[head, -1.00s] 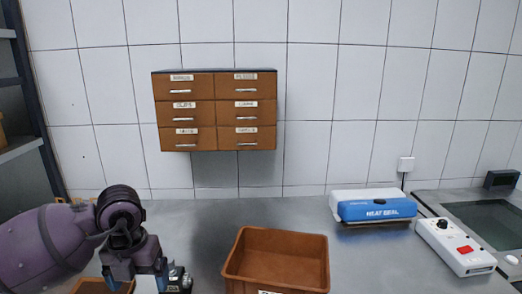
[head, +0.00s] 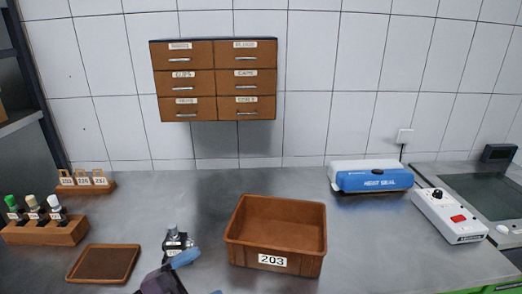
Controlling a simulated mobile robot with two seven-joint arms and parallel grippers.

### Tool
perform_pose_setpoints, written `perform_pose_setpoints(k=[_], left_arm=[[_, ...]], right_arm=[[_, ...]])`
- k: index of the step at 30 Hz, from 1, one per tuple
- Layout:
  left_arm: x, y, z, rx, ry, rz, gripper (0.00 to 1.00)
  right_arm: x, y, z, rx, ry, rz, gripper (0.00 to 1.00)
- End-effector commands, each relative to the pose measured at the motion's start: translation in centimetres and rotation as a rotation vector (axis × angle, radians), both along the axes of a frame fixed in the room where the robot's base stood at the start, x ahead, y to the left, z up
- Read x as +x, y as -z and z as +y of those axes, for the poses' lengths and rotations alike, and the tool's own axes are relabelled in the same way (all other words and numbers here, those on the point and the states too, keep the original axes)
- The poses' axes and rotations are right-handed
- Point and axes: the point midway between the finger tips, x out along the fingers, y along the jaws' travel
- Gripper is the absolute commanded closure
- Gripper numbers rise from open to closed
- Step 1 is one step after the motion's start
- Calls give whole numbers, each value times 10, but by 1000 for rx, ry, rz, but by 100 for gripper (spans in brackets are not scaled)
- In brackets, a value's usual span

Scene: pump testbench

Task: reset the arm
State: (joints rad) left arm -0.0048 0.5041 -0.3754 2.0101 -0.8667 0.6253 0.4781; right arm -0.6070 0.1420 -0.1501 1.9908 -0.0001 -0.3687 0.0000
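My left gripper (head: 204,272) shows only in part at the bottom edge of the head view, left of centre. Its dark body (head: 163,281) is cut off by the frame. Two blue fingertips stand apart with nothing visible between them, so it looks open. It is just in front of a small metal pump-like part (head: 177,242) that stands on the bench, and one fingertip overlaps that part's lower edge. I cannot tell whether they touch. My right gripper is not in view.
A brown bin labelled 203 (head: 275,232) stands right of the gripper. A brown tray (head: 104,264), a rack of bottles (head: 44,231) and a tag holder (head: 86,184) are at left. A heat sealer (head: 372,179) and white switch box (head: 449,216) are at right.

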Motion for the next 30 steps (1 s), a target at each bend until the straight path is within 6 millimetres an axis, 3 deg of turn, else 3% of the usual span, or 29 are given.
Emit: perform_pose_setpoints(k=[5, 8, 12, 18, 24, 30], left_arm=[[10, 48, 56, -227, -406, 289, 11], [3, 91, 92, -302, -626, 484, 11], [-30, 158, 133, -358, -882, 774, 11], [-88, 228, 159, -373, -1084, 1104, 11], [-118, 254, 165, -372, -1144, 1247, 11], [-120, 255, 165, -370, -1148, 1257, 11]], right_arm=[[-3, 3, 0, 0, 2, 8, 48], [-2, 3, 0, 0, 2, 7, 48], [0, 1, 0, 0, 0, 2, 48], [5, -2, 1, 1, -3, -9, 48], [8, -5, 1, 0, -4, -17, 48], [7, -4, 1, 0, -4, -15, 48]])
